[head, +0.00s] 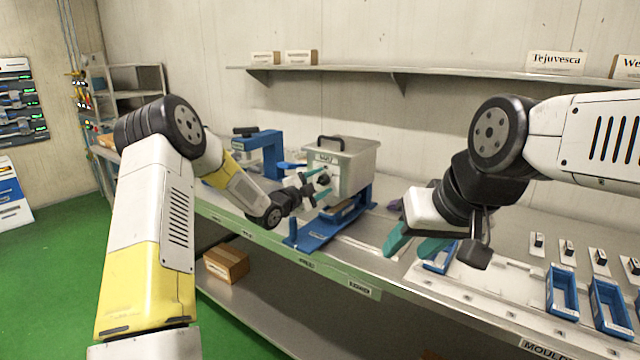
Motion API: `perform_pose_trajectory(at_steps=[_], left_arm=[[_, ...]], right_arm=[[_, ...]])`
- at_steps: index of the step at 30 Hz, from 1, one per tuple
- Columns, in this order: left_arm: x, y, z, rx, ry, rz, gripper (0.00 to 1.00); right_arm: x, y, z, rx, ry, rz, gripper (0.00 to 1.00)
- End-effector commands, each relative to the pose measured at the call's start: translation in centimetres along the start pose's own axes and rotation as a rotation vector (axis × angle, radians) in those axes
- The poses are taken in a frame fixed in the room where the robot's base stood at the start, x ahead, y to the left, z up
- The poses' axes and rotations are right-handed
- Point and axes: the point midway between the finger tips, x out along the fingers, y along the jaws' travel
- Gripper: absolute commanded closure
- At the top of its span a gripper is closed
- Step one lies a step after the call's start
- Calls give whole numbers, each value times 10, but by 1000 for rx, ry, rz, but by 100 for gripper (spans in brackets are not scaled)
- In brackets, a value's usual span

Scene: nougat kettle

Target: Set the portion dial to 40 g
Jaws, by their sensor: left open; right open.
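The portion machine is a pale grey box (355,170) with a black handle on top, standing on a blue base (325,232) on the bench. A small dark round knob, apparently the portion dial (323,179), shows on its front under a label. The dial's marks are too small to read. My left gripper (318,186) has its teal fingers open at the dial, one above and one below it. I cannot tell whether they touch it. My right gripper (418,246) is open and empty, over the bench to the right of the machine.
A blue press-like frame (262,150) stands left of the machine. Blue trays (562,292) and small labelled holders lie on the bench at right. A wall shelf (440,80) runs above. A cardboard box (226,263) sits on the lower shelf.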

Motion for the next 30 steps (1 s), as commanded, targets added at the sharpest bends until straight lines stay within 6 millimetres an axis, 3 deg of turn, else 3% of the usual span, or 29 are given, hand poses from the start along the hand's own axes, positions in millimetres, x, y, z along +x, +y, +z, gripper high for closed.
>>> perform_pose_trajectory(at_steps=[6,14,23,30], left_arm=[[0,0,0,-1,0,0,48],[0,0,0,-1,0,0,99],[0,0,0,-25,-1,0,100],[0,-1,1,-141,-1,0,100]], right_arm=[[0,0,0,0,0,0,55],[0,0,0,0,0,0,55],[0,0,0,0,0,0,55],[0,0,0,0,0,0,55]])
